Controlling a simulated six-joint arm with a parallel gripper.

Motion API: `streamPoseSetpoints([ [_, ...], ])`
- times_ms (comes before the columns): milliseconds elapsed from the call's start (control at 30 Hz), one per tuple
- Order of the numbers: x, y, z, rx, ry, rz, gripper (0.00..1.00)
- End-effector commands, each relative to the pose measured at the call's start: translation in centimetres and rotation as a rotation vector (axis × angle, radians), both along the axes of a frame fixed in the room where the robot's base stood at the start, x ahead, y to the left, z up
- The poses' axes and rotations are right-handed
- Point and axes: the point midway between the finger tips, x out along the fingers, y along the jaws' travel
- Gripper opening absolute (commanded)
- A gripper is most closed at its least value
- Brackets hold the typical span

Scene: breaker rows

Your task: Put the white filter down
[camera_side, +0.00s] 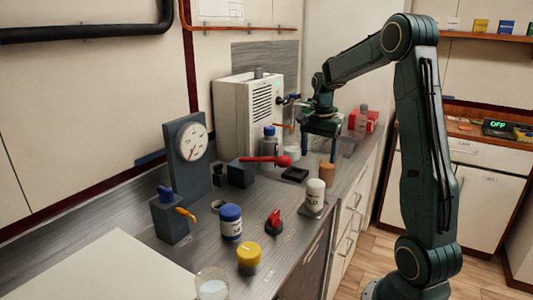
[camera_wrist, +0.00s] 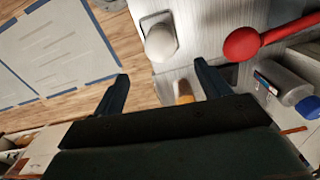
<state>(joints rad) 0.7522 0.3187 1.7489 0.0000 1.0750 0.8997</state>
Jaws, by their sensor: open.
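The white filter (camera_side: 315,190) stands upright near the counter's front edge, on a small square pad, with dark lettering at its lower part. It also shows in the wrist view (camera_wrist: 160,42) at the top centre, seen from above. My gripper (camera_side: 319,161) is open and empty above the counter, behind the filter and apart from it. In the wrist view its two fingers (camera_wrist: 161,72) are spread wide with nothing held between them. An orange cylinder (camera_side: 327,173) stands below my gripper; it is partly hidden by the gripper body in the wrist view (camera_wrist: 183,90).
A red-ended lever (camera_side: 268,160) and blue-capped bottle (camera_side: 269,142) are left of my gripper. A dark square holder (camera_side: 294,174) lies beside the orange cylinder. A red knob (camera_side: 274,220), blue-lidded jar (camera_side: 231,222) and yellow-lidded jar (camera_side: 249,256) stand nearer the camera. A gauge (camera_side: 191,142) rises left.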

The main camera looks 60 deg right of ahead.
Motion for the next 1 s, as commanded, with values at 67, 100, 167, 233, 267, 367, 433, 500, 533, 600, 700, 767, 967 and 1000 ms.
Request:
streamPoseSetpoints([
  [67,0.0,0.0,0.0,0.0,0.0,0.0,0.76],
  [100,0.0,0.0,0.0,0.0,0.0,0.0,0.76],
  [167,0.0,0.0,0.0,0.0,0.0,0.0,0.76],
  [233,0.0,0.0,0.0,0.0,-0.001,0.0,0.76],
  [267,0.0,0.0,0.0,-0.001,-0.001,0.0,0.76],
  [367,0.0,0.0,0.0,-0.001,-0.001,0.0,0.76],
  [433,0.0,0.0,0.0,-0.001,-0.001,0.0,0.76],
  [500,0.0,0.0,0.0,-0.001,-0.001,0.002,0.76],
  [533,0.0,0.1,0.1,-0.002,-0.002,0.005,0.76],
  [600,0.1,0.5,0.3,-0.005,-0.006,0.019,0.76],
  [700,0.2,1.5,1.0,-0.015,-0.016,0.062,0.76],
  [767,0.3,2.5,1.6,-0.024,-0.025,0.102,0.76],
  [967,0.2,7.5,4.1,-0.067,-0.07,0.308,0.76],
  [1000,0.0,8.6,4.7,-0.078,-0.081,0.359,0.76],
])
